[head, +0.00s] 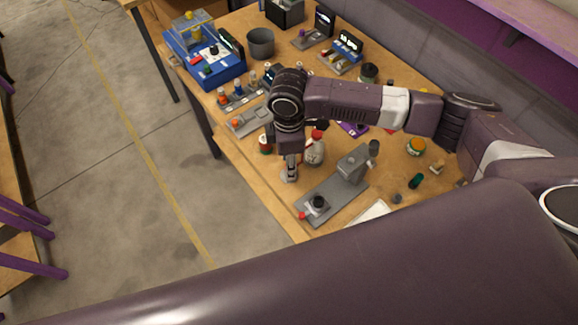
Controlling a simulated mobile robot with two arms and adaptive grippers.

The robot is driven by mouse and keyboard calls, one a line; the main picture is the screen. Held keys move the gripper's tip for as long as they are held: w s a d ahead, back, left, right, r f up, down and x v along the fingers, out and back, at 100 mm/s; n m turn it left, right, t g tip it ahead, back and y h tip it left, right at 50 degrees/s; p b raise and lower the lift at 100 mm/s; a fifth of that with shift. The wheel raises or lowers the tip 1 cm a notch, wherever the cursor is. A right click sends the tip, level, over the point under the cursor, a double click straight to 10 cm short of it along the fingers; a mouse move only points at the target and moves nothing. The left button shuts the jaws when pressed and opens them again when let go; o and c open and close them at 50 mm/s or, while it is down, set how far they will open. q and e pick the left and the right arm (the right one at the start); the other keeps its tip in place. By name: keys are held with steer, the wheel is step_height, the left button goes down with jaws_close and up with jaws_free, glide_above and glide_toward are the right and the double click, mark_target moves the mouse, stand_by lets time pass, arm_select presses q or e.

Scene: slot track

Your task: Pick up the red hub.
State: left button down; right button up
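I cannot tell for sure which thing is the red hub. A small red knob (302,215) is at the near end of a grey fixture plate (330,198). A red-topped, pale bottle-like thing (315,150) stands just right of the gripper. My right gripper (289,175) points down above the table's front edge, its fingers seen from the side; whether they are open or hold something does not show. My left gripper is not in view.
The wooden table (270,188) is crowded. A blue machine (207,58), a grey bin (261,42) and a grey tray (248,120) stand farther back. The floor at left is open.

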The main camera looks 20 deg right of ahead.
jaws_close()
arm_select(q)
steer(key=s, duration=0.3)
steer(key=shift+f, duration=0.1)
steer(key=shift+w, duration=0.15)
arm_select(e)
steer(key=shift+r, duration=0.1)
